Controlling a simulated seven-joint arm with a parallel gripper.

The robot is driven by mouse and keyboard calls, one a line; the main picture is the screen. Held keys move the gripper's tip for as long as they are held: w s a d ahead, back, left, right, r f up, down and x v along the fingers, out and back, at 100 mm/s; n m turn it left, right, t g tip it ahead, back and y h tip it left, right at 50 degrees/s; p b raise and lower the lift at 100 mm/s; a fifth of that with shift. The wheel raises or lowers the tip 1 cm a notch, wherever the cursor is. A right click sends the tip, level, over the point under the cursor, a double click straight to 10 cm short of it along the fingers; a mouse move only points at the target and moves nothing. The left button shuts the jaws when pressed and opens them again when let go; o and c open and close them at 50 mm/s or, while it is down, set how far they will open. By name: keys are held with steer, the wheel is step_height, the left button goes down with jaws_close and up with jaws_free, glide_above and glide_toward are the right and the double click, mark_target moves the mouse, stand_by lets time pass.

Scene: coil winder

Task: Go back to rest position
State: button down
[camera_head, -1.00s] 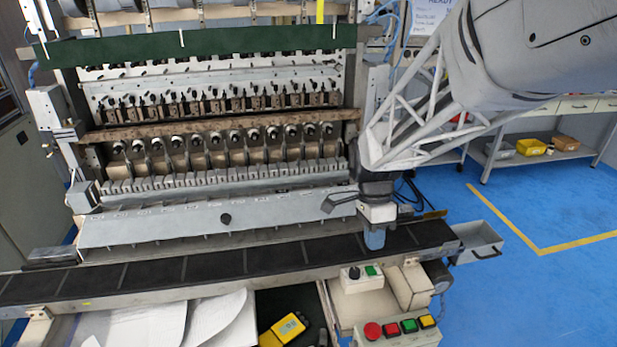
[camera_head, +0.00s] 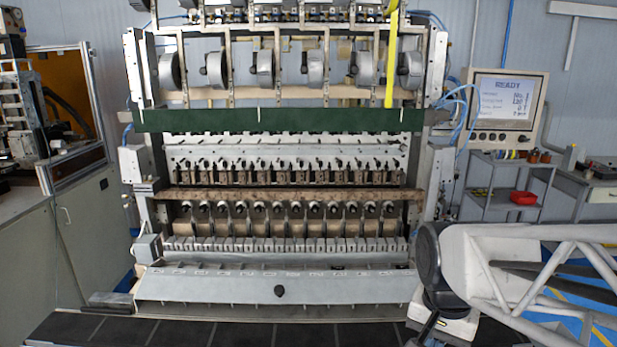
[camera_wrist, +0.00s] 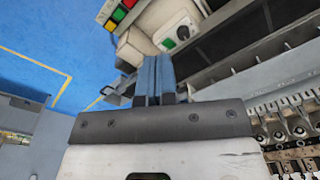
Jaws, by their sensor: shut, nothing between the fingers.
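My gripper (camera_wrist: 157,78) shows in the wrist view with its blue fingers pressed together and nothing between them. In the head view only my wrist and lattice arm show at the lower right; the fingertips are not clearly visible there. The coil winder (camera_head: 280,205) fills the middle of the head view, with its sloped grey front panel (camera_head: 230,288) below the rows of spindles. My wrist hangs at the right end of this panel, by the dark belt (camera_head: 250,334). In the wrist view the fingers lie in front of the dark belt area and control boxes.
A monitor reading READY (camera_head: 505,103) stands at the right, above a shelf with a red bin (camera_head: 523,197). A grey cabinet (camera_head: 88,230) is at the left. In the wrist view, a button box (camera_wrist: 118,13) is near the top and blue floor (camera_wrist: 45,35) lies open to the left.

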steer(key=s+a+r+n+t, duration=0.2)
steer(key=s+n, duration=0.3)
steer(key=n, duration=0.1)
steer(key=shift+s+r, duration=0.2)
steer(key=shift+s, duration=0.15)
